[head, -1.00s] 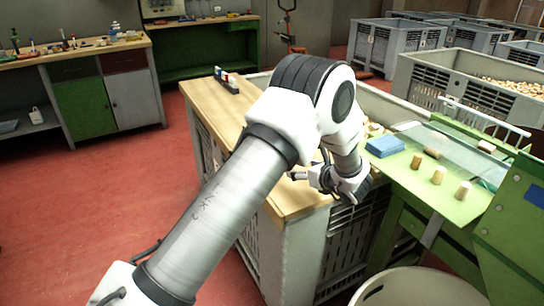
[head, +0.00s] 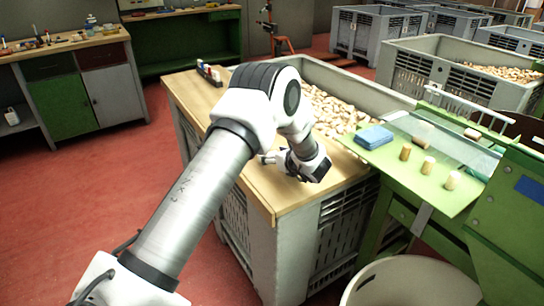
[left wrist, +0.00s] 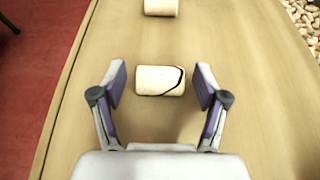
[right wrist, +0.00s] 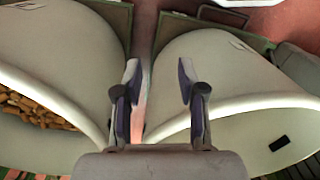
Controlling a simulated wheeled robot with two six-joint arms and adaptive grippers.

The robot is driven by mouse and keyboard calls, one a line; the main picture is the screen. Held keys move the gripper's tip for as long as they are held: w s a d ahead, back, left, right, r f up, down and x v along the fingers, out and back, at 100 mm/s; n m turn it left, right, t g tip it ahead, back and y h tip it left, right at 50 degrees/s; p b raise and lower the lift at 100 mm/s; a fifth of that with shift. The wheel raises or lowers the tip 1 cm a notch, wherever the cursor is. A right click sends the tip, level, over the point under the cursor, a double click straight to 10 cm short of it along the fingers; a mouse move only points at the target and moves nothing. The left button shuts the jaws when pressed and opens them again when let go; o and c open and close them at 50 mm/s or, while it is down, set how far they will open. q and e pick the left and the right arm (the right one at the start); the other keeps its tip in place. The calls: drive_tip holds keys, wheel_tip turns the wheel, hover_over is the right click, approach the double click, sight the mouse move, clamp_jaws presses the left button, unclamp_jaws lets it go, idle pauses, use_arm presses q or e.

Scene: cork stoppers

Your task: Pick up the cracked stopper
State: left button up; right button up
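The cracked stopper (left wrist: 160,80) lies on its side on the wooden board, pale, with a dark crack line curving across its right half. In the left wrist view my left gripper (left wrist: 160,86) is open, with one finger on each side of the stopper and gaps on both sides. A second pale stopper (left wrist: 161,7) lies farther up the board, cut by the frame edge. My right gripper (right wrist: 158,85) is open and empty above round white bins.
A crate of loose corks (head: 335,108) stands behind the board. The green sorting table (head: 430,200) on the right holds a blue block (head: 374,137) and several upright stoppers (head: 428,166). A white bin (right wrist: 55,60) holds corks. A small rack (head: 209,73) stands on the board's far end.

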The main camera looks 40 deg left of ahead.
use_arm(q)
drive_tip(key=c, duration=0.5)
